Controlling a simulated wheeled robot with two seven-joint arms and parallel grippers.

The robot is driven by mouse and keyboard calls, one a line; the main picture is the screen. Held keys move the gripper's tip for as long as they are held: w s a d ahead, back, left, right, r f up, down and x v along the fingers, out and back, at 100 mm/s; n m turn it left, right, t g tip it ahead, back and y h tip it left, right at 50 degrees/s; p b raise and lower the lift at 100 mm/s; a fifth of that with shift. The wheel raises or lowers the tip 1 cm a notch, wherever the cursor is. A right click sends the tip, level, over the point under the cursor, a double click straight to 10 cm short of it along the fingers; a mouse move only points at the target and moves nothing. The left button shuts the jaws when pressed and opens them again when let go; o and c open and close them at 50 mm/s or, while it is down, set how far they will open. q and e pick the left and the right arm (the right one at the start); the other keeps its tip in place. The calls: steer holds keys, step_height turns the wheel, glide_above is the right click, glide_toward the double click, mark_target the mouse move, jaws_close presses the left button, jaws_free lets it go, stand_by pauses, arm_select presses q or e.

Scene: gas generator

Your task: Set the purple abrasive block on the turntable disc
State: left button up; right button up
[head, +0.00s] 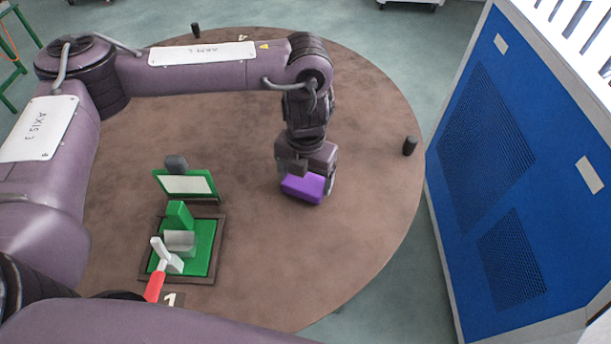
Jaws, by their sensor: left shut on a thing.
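The purple abrasive block (302,188) is between the fingers of my left gripper (308,172), which points down over the right part of the turntable disc (350,240). My left gripper is shut on the block. The block is at or just above the brown disc surface; I cannot tell whether it touches. My left arm reaches in from the left and bends down at the wrist. My right gripper is not in view.
A green fixture (208,248) with a red-handled clamp (155,285) stands on the disc at lower left, with a framed plate (187,185) behind it. A dark peg (409,146) stands near the right rim. A blue cabinet (500,170) is beside the disc. The disc's lower right is clear.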

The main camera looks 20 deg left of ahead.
mark_target(306, 180)
arm_select(q)
steer(key=shift+f, duration=0.2)
steer(key=shift+f, duration=0.15)
steer(key=o, duration=0.9)
step_height(306, 180, up, 12)
steer(key=shift+r+b, duration=0.2)
steer(key=shift+b, duration=0.1)
